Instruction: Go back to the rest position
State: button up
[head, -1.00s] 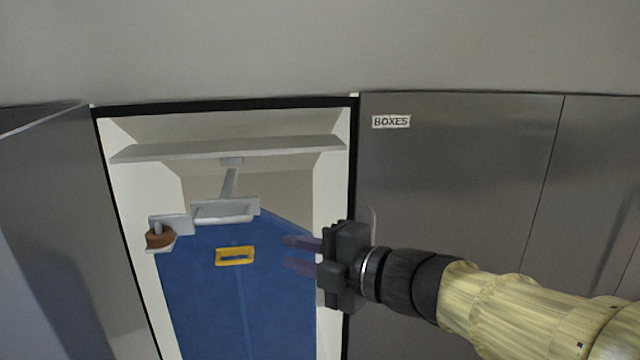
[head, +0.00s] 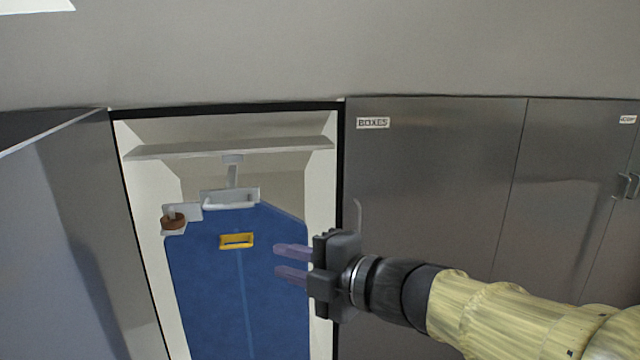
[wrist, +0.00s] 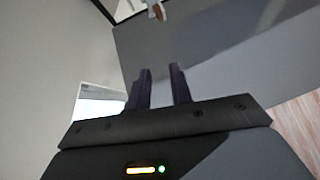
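My gripper (head: 290,264) is in front of the open cupboard in the head view, its two purple fingers pointing left and standing apart with nothing between them. In the wrist view my gripper (wrist: 163,88) also shows its two dark fingers apart and empty. Inside the cupboard hangs a blue board (head: 215,290), an ironing board by its look, with a yellow handle-like piece (head: 237,241) near its top. The lower part of the blue board is cut off by the picture edge.
A grey door panel (head: 75,230) stands open at the left. A grey cupboard front (head: 430,190) with a BOXES label (head: 373,123) lies behind my arm. A shelf (head: 230,148) crosses the cupboard's top. A metal handle (head: 628,186) sits at the far right.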

jog(key=w+d+m+t+h+p, duration=0.1)
jog(key=w+d+m+h+p, duration=0.2)
jog(key=d+m+h+p, duration=0.35)
jog(key=w+d+m+t+h+p, duration=0.1)
jog(key=w+d+m+h+p, duration=0.3)
jog(key=d+m+p, duration=0.45)
jog(key=s+d+f+m+g+h+p, duration=0.1)
jog(key=s+d+f+m+g+p, duration=0.1)
jog(key=s+m+g+p, duration=0.2)
jog(key=s+d+f+m+g+h+p, duration=0.2)
jog(key=s+m+g+p, duration=0.2)
jog(key=s+m, duration=0.4)
jog(key=shift+s+d+f+g+p, duration=0.15)
jog(key=shift+s+f+g+p, duration=0.15)
jog(key=shift+s+p, duration=0.5)
jog(key=shift+c, duration=0.4)
